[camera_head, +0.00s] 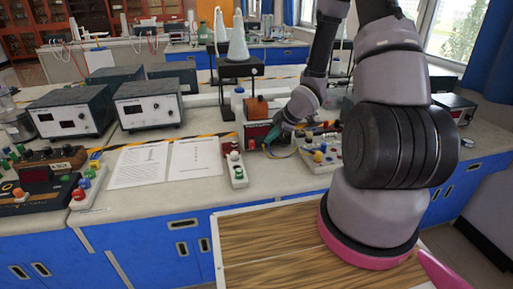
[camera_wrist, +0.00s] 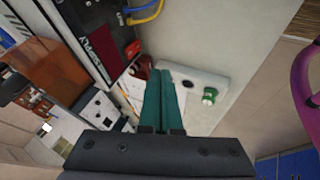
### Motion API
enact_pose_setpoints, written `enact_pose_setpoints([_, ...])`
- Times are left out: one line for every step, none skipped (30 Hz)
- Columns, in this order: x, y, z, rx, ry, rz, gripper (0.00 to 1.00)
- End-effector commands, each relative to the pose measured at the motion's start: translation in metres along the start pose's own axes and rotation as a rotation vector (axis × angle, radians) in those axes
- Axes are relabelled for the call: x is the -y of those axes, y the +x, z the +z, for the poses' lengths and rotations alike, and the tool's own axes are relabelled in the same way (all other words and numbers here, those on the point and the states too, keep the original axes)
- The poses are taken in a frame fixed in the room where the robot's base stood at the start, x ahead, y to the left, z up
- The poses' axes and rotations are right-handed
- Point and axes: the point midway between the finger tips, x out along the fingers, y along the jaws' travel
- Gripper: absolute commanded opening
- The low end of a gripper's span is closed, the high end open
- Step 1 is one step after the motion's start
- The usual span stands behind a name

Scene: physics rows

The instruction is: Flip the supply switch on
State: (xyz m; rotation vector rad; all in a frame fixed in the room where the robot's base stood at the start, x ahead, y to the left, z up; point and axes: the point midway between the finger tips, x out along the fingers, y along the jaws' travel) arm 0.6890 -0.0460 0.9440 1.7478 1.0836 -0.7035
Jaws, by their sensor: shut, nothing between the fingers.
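The supply is a box with a dark red front (camera_head: 257,131) on the bench, below an orange-brown block. In the wrist view its dark front (camera_wrist: 90,42) carries a pale label strip, only partly readable. A small red part (camera_wrist: 132,48) shows near the front's edge; I cannot tell if it is the switch or its position. My gripper (camera_head: 271,141) is in front of the supply's right part. In the wrist view its teal fingers (camera_wrist: 163,74) are together and empty, pointing past the supply's front toward the bench. Contact with the supply cannot be told.
A white terminal strip (camera_head: 234,162) stands on the bench just left of my gripper; its green knob (camera_wrist: 209,96) is right of the fingers. Yellow and blue leads (camera_wrist: 146,14) leave the supply. Paper sheets (camera_head: 140,164) lie left. Another component board (camera_head: 322,156) is right.

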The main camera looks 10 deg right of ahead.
Motion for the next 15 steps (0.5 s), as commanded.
enact_pose_setpoints([0.000,0.000,0.000,0.000,0.000,0.000,0.00])
enact_pose_setpoints([0.000,0.000,0.000,0.001,0.001,0.000,0.00])
enact_pose_setpoints([0.000,0.000,0.000,0.001,0.001,0.000,0.00])
enact_pose_setpoints([0.000,0.000,0.000,0.001,0.001,0.000,0.00])
enact_pose_setpoints([0.000,0.001,0.000,0.001,0.001,0.000,0.00])
enact_pose_setpoints([0.000,0.002,0.000,0.001,0.001,0.000,0.00])
enact_pose_setpoints([0.000,0.004,0.000,0.001,0.002,-0.001,0.00])
enact_pose_setpoints([0.000,0.006,0.000,0.001,0.002,-0.001,0.00])
enact_pose_setpoints([0.000,0.011,0.000,0.000,0.002,-0.002,0.00])
enact_pose_setpoints([0.001,0.015,-0.001,0.000,0.001,-0.003,0.00])
enact_pose_setpoints([0.001,0.020,-0.001,0.000,0.001,-0.004,0.00])
enact_pose_setpoints([0.001,0.027,0.000,0.000,0.002,-0.004,0.00])
enact_pose_setpoints([0.001,0.033,-0.001,0.000,0.001,-0.003,0.00])
enact_pose_setpoints([0.001,0.039,-0.001,0.000,0.002,-0.004,0.00])
enact_pose_setpoints([0.001,0.048,0.000,0.001,0.001,-0.004,0.00])
